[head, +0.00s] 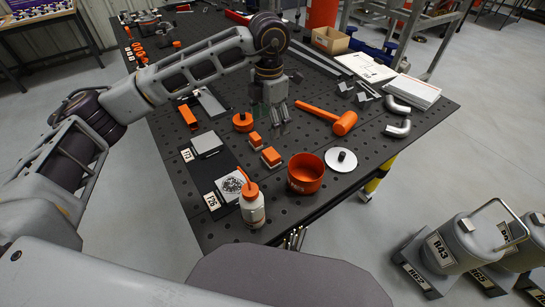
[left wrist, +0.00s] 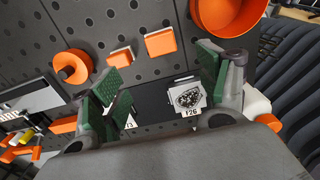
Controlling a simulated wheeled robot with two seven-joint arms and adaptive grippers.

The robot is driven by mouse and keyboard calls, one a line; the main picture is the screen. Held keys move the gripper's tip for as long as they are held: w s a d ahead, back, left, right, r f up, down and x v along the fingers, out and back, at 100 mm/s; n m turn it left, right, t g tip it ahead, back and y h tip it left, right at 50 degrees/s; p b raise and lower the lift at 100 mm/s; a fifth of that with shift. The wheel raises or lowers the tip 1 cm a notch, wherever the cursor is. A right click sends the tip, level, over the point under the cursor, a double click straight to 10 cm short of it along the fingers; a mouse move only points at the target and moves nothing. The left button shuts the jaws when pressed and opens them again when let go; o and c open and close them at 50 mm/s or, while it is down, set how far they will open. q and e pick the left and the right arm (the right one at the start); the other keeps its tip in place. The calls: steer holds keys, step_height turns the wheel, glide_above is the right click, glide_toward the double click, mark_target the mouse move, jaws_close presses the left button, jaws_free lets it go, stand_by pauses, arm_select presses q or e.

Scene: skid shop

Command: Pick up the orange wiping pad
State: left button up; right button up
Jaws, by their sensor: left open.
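Two small orange square pads with pale undersides lie on the dark perforated table (head: 225,219). One orange pad (head: 254,139) is farther back and the other orange pad (head: 271,157) is nearer the front. In the left wrist view they show side by side, one pad (left wrist: 121,56) left of the other pad (left wrist: 160,43). I cannot tell which is the wiping pad. My left gripper (head: 279,128) hangs above the table just behind the pads, open and empty. Its spread green-faced fingers (left wrist: 156,82) show in the left wrist view. My right gripper is in neither view.
An orange round knob (head: 243,122) stands left of the gripper. An orange mallet (head: 335,118) lies to the right. An orange bowl (head: 306,173), white disc (head: 341,160) and white bottle (head: 252,208) stand in front. Labelled plates (head: 206,144) lie to the left.

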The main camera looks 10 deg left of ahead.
arm_select(q)
steer(key=shift+f, duration=0.15)
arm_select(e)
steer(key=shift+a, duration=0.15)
arm_select(q)
glide_above(271, 153)
step_height(271, 153, down, 8)
steer(key=shift+a+f+p, duration=0.1)
steer(key=shift+f+p, duration=0.05)
steer(key=shift+p, duration=0.2)
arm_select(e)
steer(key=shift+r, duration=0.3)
arm_select(q)
steer(key=shift+f, duration=0.15)
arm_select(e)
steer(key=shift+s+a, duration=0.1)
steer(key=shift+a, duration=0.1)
arm_select(q)
steer(key=shift+f, duration=0.5)
step_height(271, 153, down, 3)
steer(key=shift+r+p, duration=0.1)
steer(key=shift+p, duration=0.4)
steer(key=shift+f, duration=0.6)
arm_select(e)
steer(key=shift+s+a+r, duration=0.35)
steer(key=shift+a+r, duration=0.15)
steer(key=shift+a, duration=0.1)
